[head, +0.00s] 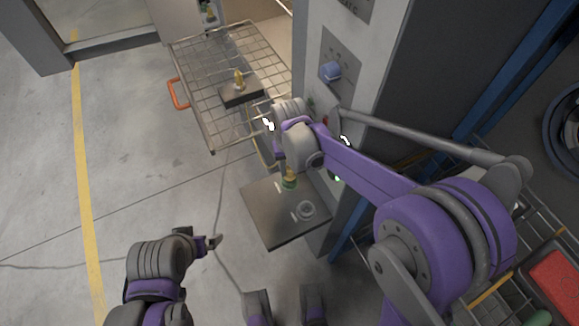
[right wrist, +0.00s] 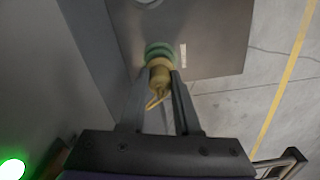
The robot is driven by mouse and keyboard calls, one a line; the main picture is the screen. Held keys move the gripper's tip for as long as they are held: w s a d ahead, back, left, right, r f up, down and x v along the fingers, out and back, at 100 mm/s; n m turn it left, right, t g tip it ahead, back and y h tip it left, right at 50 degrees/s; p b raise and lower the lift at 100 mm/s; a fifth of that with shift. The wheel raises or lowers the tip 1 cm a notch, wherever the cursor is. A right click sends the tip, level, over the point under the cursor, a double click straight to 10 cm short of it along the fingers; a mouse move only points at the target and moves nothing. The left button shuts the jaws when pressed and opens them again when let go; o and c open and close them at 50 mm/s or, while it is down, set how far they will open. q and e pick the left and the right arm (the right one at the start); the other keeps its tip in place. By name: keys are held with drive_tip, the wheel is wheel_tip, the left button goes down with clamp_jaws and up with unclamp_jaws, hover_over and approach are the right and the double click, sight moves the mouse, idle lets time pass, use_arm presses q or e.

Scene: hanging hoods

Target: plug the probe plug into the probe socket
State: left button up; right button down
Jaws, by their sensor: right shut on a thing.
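The yellow probe plug (right wrist: 159,78) is between the fingers of my right gripper (right wrist: 160,72), which is shut on it. A thin yellow loop or lead hangs at its near end. A green ring (right wrist: 158,50) surrounds or sits at the plug's far end, over the grey plate. I take it for the probe socket, but cannot tell how deep the plug sits. My left gripper (head: 213,243) hangs at lower left, away from the plate.
The grey plate (head: 265,222) also bears a pale round ring (head: 306,209). A wire rack (head: 200,60) with an orange handle (head: 178,94) holds a dark block with another yellow fitting (head: 239,79). A grey panel with a blue knob (head: 331,71) stands beside. The floor at left is open.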

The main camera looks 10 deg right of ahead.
drive_tip(key=shift+f+b, duration=0.65)
drive_tip(key=shift+f, duration=0.3)
drive_tip(key=c, duration=0.5)
unclamp_jaws()
drive_tip(key=shift+c, duration=0.2)
wheel_tip(320, 180, up, 11)
drive_tip(key=shift+f+p, duration=0.1)
drive_tip(key=shift+p, duration=0.6)
